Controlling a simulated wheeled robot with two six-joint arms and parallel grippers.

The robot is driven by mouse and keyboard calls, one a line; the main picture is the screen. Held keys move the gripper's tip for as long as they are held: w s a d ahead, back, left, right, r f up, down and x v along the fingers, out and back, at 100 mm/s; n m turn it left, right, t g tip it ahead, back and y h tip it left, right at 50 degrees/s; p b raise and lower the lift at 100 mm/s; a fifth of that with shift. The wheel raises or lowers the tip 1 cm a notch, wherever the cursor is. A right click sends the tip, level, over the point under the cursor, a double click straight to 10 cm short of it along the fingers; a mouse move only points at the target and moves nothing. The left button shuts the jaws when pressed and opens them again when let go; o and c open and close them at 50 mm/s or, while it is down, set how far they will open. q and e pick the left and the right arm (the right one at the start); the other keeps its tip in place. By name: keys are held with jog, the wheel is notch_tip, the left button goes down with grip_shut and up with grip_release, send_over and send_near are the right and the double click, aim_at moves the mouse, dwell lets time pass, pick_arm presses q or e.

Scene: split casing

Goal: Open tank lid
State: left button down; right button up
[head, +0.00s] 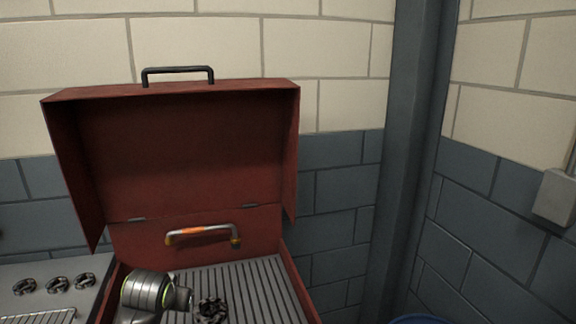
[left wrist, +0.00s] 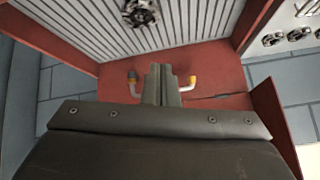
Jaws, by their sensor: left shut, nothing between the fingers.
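The red tank lid (head: 190,150) stands raised, its hollow inner side facing me and a black handle (head: 178,70) on its top edge. Hinges join it to the red tank (head: 265,225) below. A grey handle with an orange grip (head: 200,231) is on the tank's back wall; its ends also show in the left wrist view (left wrist: 133,85). My left gripper (left wrist: 160,70) is shut and empty, its fingers covering the middle of that handle in the left wrist view; I cannot tell whether they touch it. My left wrist shows low in the head view. My right gripper is out of view.
A dark round part (head: 212,310) lies on the tank's slatted floor (head: 250,280). A grey surface (head: 40,270) with several dark knobs is to the left. A grey pillar (head: 405,150), a blue rim (head: 420,319) and a wall box (head: 555,197) are to the right.

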pick_arm(q)
jog(key=s+a+f+g, duration=0.1)
jog(key=s+a+f, duration=0.1)
jog(key=s+f, duration=0.55)
jog(key=s+a+f+g, duration=0.1)
jog(key=s+f, duration=0.4)
jog(key=s, duration=0.6)
jog(key=s+a+f+n+g, duration=0.1)
jog(key=s+f+g, duration=0.15)
jog(key=s, duration=1.65)
notch_tip(320, 180, down, 26)
jog(key=a+b, duration=0.2)
jog(key=s+d+f+g+b, duration=0.1)
jog(key=s+f+g, duration=0.1)
jog(key=s+f, duration=1.3)
notch_tip(320, 180, down, 3)
jog(key=shift+s+d+f+h, duration=0.1)
jog(key=shift+s+d+h, duration=0.05)
jog(key=shift+d+h, duration=0.25)
